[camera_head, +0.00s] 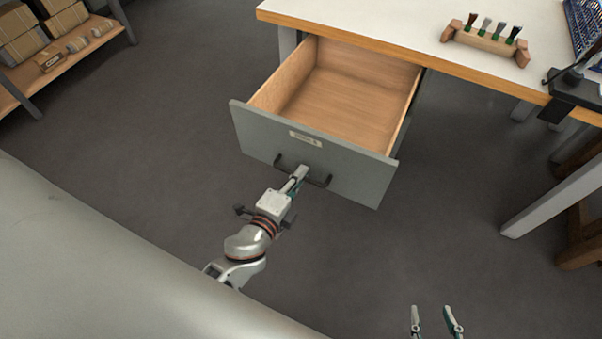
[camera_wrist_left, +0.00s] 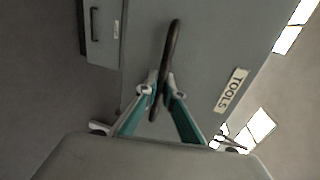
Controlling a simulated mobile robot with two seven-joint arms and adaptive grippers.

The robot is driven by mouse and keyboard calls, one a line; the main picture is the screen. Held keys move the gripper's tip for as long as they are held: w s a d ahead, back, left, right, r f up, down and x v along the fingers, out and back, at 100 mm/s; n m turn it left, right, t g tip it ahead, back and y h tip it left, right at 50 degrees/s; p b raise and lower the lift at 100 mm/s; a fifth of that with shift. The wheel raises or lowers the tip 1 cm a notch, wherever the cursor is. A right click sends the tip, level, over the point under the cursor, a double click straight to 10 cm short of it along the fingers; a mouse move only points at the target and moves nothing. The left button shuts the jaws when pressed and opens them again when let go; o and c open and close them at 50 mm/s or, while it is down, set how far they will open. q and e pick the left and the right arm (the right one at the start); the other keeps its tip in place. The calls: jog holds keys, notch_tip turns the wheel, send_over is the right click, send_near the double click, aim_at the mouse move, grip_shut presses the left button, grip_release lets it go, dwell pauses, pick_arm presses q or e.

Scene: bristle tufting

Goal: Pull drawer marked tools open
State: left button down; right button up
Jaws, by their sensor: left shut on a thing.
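The grey drawer (camera_head: 345,170) under the workbench stands pulled well out, and its bare wooden inside (camera_head: 345,100) looks empty. Its label (camera_wrist_left: 231,90) reads TOOLS in the left wrist view. The dark bar handle (camera_head: 320,181) is on the drawer's front; it also shows in the left wrist view (camera_wrist_left: 171,55). My left gripper (camera_head: 299,175) is shut on the handle, with its fingers on both sides of the bar in the left wrist view (camera_wrist_left: 160,96). My right gripper (camera_head: 437,318) is at the bottom edge, its fingertips apart with nothing between them.
The workbench top (camera_head: 370,22) carries a wooden holder (camera_head: 487,43) with several brushes and a blue basket (camera_head: 584,22). A shelf (camera_head: 75,53) with boxes stands at the upper left. The floor (camera_head: 420,230) right of the drawer is clear.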

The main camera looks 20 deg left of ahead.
pick_arm(q)
jog(key=c, duration=2.2)
grip_release()
jog(key=shift+v, duration=3.75)
pick_arm(e)
jog(key=shift+s+f, duration=0.2)
jog(key=shift+f, duration=0.05)
